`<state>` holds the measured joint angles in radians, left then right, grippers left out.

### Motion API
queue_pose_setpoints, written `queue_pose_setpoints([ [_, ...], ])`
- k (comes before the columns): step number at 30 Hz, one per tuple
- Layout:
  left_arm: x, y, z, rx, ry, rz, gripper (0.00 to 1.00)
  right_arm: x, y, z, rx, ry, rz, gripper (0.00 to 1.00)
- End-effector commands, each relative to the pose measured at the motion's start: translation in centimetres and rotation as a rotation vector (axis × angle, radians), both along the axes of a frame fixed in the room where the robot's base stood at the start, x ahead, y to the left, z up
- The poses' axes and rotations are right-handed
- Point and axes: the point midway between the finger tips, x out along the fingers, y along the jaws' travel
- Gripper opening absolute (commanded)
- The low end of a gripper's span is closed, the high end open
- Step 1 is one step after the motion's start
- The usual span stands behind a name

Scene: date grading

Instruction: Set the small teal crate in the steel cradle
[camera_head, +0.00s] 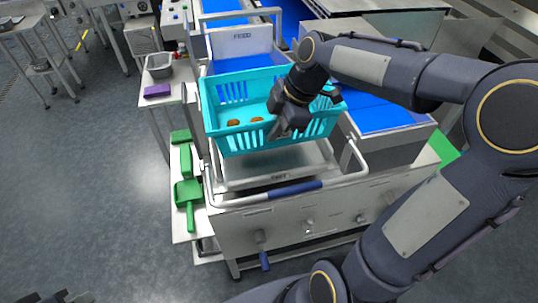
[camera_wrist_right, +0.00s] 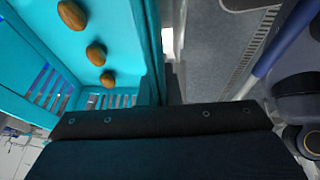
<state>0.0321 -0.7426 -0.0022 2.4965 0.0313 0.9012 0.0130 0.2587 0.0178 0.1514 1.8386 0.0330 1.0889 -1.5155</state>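The small teal crate (camera_head: 240,140) has slotted walls and a few brown dates (camera_head: 233,122) inside. It is over the steel cradle (camera_head: 240,177), slightly skewed to it; I cannot tell whether it touches the cradle. My right gripper (camera_head: 283,128) is at the crate's near wall, its fingers appearing closed on the rim. In the right wrist view the crate (camera_wrist_right: 110,20) fills the left side, its wall running down to the dark gripper, with 3 dates showing. My left gripper (camera_head: 60,298) barely shows at the bottom left edge, away from the crate.
The cradle has a steel bar with a blue grip (camera_head: 295,188) in front and a FEED plate (camera_head: 243,42) behind. Blue belts (camera_head: 380,115) lie behind and to the right.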

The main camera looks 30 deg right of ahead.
Motion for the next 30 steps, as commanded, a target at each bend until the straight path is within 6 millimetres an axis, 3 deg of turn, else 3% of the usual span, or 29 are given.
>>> queue_pose_setpoints([
  [6, 0.0, 0.0, -0.2, 0.0, 0.0, 0.0, 0.0, -0.1, 0.0, -4.4, 0.001, 0.006, -0.001, 0.0],
  [18, 0.0, 0.0, 0.0, 0.0, 0.0, 0.0, 0.0, 0.0, 0.0, -9.1, 0.002, 0.004, 0.0, 0.0],
  [30, 0.0, 0.0, -0.3, 0.0, 0.0, 0.0, 0.0, 0.0, 0.0, -10.0, 0.0, -0.001, 0.0, 0.0],
])
